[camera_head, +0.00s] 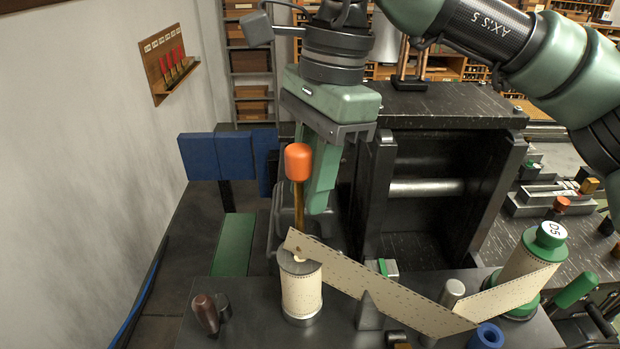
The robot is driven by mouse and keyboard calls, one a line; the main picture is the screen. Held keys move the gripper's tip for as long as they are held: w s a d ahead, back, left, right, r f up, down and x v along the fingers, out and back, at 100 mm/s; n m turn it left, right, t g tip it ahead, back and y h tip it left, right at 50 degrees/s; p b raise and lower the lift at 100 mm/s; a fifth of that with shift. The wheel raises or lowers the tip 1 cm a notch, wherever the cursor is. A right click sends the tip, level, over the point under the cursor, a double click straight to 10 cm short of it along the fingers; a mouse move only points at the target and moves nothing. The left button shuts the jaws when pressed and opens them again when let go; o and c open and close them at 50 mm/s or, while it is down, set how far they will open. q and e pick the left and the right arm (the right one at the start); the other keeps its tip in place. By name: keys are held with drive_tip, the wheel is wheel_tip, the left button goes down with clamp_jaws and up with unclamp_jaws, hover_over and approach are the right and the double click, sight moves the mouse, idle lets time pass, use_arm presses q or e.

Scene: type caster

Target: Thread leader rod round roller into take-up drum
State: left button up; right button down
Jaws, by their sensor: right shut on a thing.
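The leader rod, with an orange cap (297,162) and a brass shaft (299,210), stands near upright at the end of a perforated paper strip (375,297). Its lower end is over the take-up drum (301,290), a cream cylinder on a metal base; how far it enters cannot be told. My right gripper (306,212) points down behind the rod and is shut on it; its tips are partly hidden. The strip runs to a metal roller (452,294), bends there, and rises to the green-capped spool (530,262) marked D5. My left gripper is out of view.
A blue ring (487,336) and a brown knob (206,313) are near the front. A black machine frame (440,115) rises behind. Blue blocks (217,156) stand left, near the wall.

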sight(311, 250)
drive_tip(key=shift+f, duration=0.15)
idle(0.3)
drive_tip(key=shift+f+b, duration=3.3)
drive_tip(key=shift+f, duration=0.95)
drive_tip(key=c, duration=1.1)
unclamp_jaws()
drive_tip(key=shift+c, duration=0.2)
drive_tip(key=shift+r+p, duration=2.35)
drive_tip(key=shift+r, duration=0.7)
drive_tip(key=shift+f, duration=0.1)
